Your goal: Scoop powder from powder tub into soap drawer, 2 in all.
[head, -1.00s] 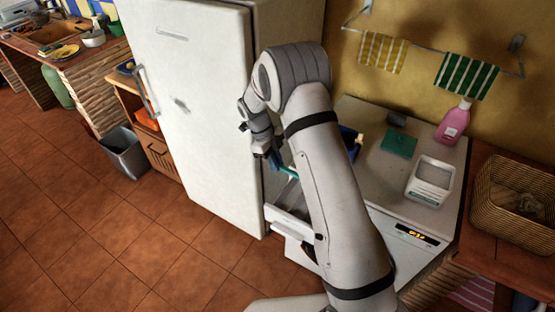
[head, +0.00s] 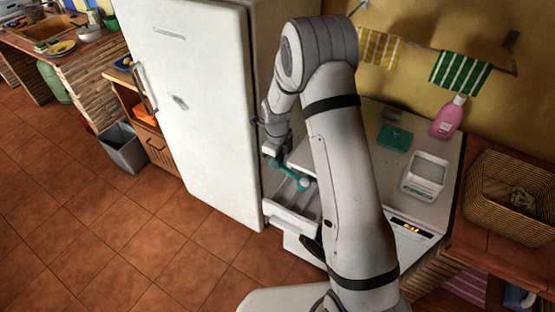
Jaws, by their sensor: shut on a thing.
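My gripper (head: 272,158) is shut on a teal scoop (head: 290,175). The scoop reaches down and right from the jaws, and its round end is over the open soap drawer (head: 280,211). I cannot tell whether powder is in the scoop. The drawer is white, divided inside, and pulled out at the front of the white washing machine, beside the fridge. A white tub (head: 423,188) with a pale, open-looking top and a teal label stands on the machine's top, right of my arm; it looks like the powder tub.
The tall fridge (head: 190,110) is close left of my gripper. A green sponge or cloth (head: 394,139) and a pink bottle (head: 448,118) are on the machine top. A wicker basket (head: 480,207) is at right. The tiled floor (head: 130,230) at front left is clear.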

